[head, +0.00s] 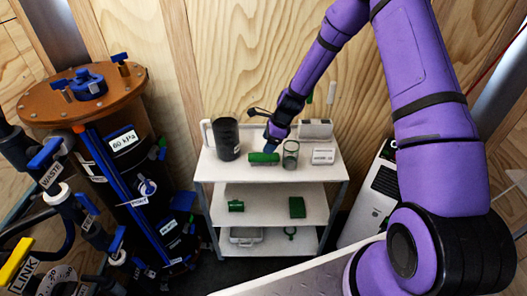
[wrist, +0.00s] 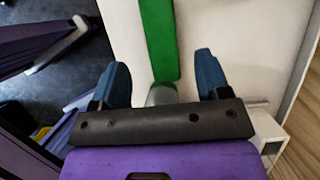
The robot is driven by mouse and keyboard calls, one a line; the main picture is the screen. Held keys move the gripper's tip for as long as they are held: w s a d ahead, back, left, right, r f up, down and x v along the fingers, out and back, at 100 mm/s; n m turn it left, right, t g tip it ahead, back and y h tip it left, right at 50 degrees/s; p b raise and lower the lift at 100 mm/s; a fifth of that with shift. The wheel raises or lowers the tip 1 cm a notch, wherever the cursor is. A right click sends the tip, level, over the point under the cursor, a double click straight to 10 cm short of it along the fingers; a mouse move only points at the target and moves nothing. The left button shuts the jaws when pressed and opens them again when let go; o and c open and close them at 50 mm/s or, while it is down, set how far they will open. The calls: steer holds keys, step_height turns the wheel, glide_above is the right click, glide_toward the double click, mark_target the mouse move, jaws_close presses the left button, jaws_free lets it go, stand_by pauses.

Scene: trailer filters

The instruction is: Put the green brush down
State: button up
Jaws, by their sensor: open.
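The green brush (head: 263,158) lies on the top shelf of a white shelf unit (head: 270,174), near its middle. In the wrist view its green part (wrist: 158,40) runs away from my gripper, and a grey end (wrist: 161,95) sits between my fingers. My gripper (head: 270,146) is over the brush. The wrist view shows its two blue fingers (wrist: 161,78) spread wide, with gaps on both sides of the brush. The exact height of the fingers above the shelf is hard to tell.
A dark cup (head: 227,138) stands left of the brush; a glass jar (head: 291,153) and a white box (head: 323,157) stand right. Green items (head: 297,207) lie on the middle shelf. A large dark tank (head: 130,165) stands left of the shelves.

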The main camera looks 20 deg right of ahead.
steer(key=s+d+r+n+h, duration=0.1)
steer(key=s+r+n, duration=0.3)
steer(key=r, duration=0.6)
steer(key=s+r+n+t+h, duration=0.1)
steer(key=s+r+n, duration=0.25)
steer(key=r, duration=0.65)
steer(key=s+d+r+n, duration=0.1)
steer(key=s+r+n, duration=0.3)
steer(key=r, duration=0.6)
steer(key=s+d+r+n+t+h, duration=0.1)
steer(key=s+r+n, duration=0.4)
steer(key=s, duration=0.7)
steer(key=s+d+r+n+t+h, duration=0.1)
steer(key=s+r+n, duration=0.4)
steer(key=s, duration=0.8)
step_height(320, 180, up, 2)
steer(key=shift+s+d+r+t, duration=0.25)
steer(key=shift+d+t, duration=0.15)
steer(key=shift+d, duration=0.15)
